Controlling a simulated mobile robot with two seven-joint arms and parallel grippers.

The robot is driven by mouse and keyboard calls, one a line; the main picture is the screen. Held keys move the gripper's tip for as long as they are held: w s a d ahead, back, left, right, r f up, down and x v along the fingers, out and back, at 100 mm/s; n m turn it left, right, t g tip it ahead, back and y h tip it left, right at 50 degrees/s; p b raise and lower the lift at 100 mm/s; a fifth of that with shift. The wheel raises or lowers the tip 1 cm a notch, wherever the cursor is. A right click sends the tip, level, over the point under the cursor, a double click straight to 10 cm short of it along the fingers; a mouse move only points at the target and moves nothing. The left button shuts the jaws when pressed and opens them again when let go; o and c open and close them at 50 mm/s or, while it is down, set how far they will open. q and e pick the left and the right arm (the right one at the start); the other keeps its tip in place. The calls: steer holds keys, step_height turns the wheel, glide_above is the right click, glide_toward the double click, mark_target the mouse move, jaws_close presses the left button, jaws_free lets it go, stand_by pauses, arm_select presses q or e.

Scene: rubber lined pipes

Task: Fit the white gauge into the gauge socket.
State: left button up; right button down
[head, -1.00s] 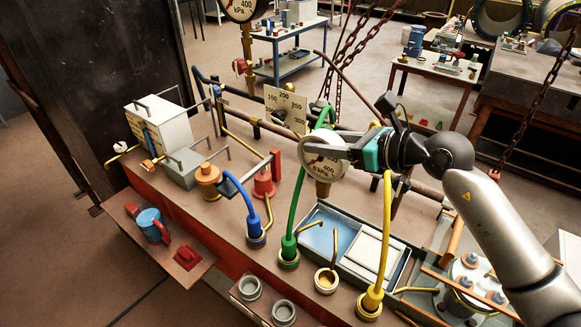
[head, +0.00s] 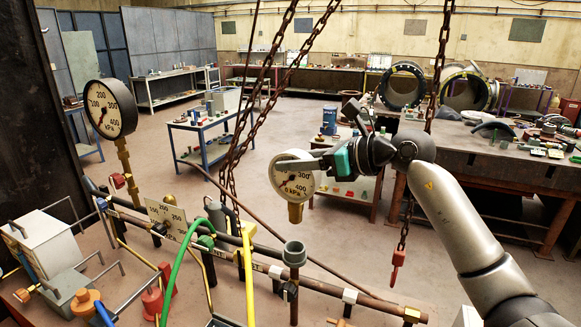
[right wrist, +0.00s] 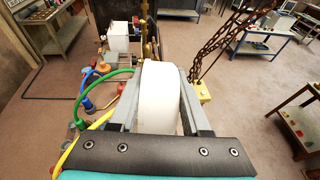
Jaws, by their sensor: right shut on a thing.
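The white gauge (head: 294,184), with a round dial and a short brass stem (head: 296,212) pointing down, is held upright in the air. My right gripper (head: 305,163) is shut on the gauge body; in the right wrist view the gauge's pale rim (right wrist: 160,98) fills the space between the two fingers. An open grey-green pipe end (head: 294,254), which looks like the gauge socket, stands on the horizontal pipe. In the head view it appears just below the stem, with a visible gap between them; their depth alignment is hard to tell. My left gripper is not in view.
A fixed black-rimmed gauge (head: 110,109) stands on a brass post at left. Rusty chains (head: 270,75) hang behind the held gauge. Green (head: 180,265) and yellow (head: 248,280) hoses rise near the pipe. A square dial plate (head: 167,220) is left of the socket.

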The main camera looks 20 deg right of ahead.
mark_target(301, 203)
steer(key=shift+a+r, duration=0.1)
step_height(301, 203, down, 6)
steer(key=b, duration=0.5)
stand_by(0.4)
steer(key=shift+r+b, duration=0.1)
steer(key=shift+b, duration=0.45)
stand_by(1.3)
steer(key=shift+f+b, duration=1.7)
steer(key=shift+f, duration=0.2)
steer(key=shift+c, duration=2.4)
jaws_free()
steer(key=shift+o, duration=1)
steer(key=shift+f, duration=0.1)
